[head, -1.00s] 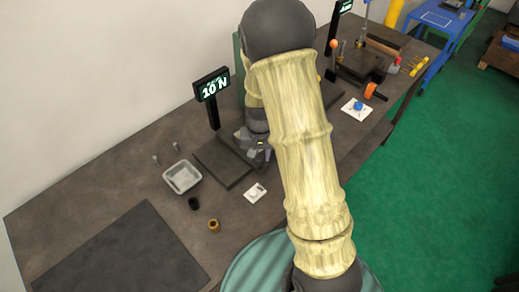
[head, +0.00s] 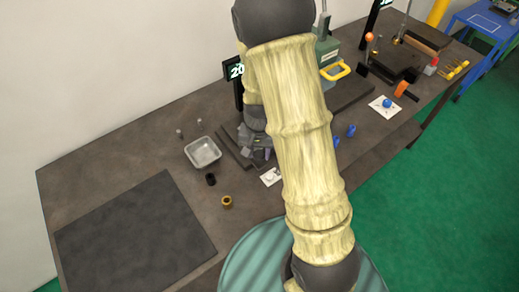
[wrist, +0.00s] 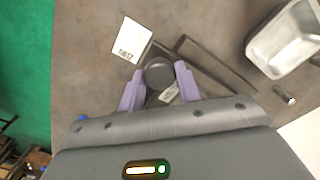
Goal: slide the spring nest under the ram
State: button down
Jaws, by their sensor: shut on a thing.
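My gripper (wrist: 160,82) has its two purple fingers on either side of a dark round piece, which looks like the spring nest (wrist: 158,70). A small labelled plate shows just below it in the wrist view. In the head view my gripper (head: 258,152) is low over the dark base plate (head: 232,147), and the piece in it cannot be made out. The ram is hidden or cannot be told apart.
A white printed card (wrist: 131,39) lies beside the plate. A metal tray (head: 202,152), a black cup (head: 211,179) and a brass ring (head: 227,201) are to the left. A display (head: 236,71), partly hidden, shows 20. A dark mat (head: 135,230) leaves free room at front left.

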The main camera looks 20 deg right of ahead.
jog(key=shift+a, duration=0.25)
jog(key=c, duration=1)
grip_release()
jog(key=shift+a, duration=0.15)
jog(key=shift+o, duration=0.2)
jog(key=shift+d, duration=0.2)
jog(key=shift+r, duration=0.15)
notch_tip(320, 180, up, 17)
jog(key=shift+s, duration=0.1)
